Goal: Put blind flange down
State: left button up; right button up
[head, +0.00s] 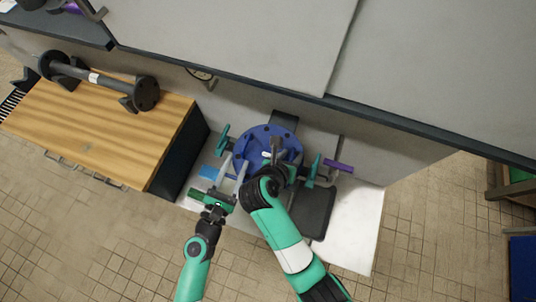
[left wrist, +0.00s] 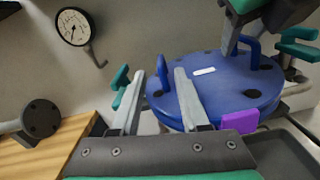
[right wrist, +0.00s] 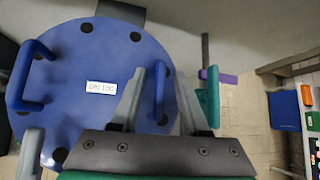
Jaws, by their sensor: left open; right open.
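The blind flange (head: 252,141) is a blue disc with dark bolt holes, a white label and two blue handles. It lies about level among teal-handled fittings; what bears it is hidden. My left gripper (head: 234,164) is open at its left side. In the left wrist view the left handle (left wrist: 162,73) shows between the fingers. My right gripper (right wrist: 159,77) is open over the flange's right side, its fingers either side of the right handle (right wrist: 160,92). I cannot tell whether any finger touches a handle. In the head view my right arm hides part of the flange.
A wooden-topped cabinet (head: 100,125) with a dark flanged pipe (head: 103,79) on it stands at left. Teal handles (head: 223,139) and a purple handle (head: 338,165) stick out around the flange. A grey wall with a gauge (left wrist: 74,27) is behind. The white surface (head: 355,225) has free room at right.

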pick_arm(q)
jog(key=v, duration=0.6)
jog(key=shift+s, duration=0.35)
pick_arm(e)
jog(key=v, duration=1.2)
pick_arm(q)
jog(key=shift+s+a, duration=0.1)
pick_arm(e)
jog(key=shift+s, duration=0.15)
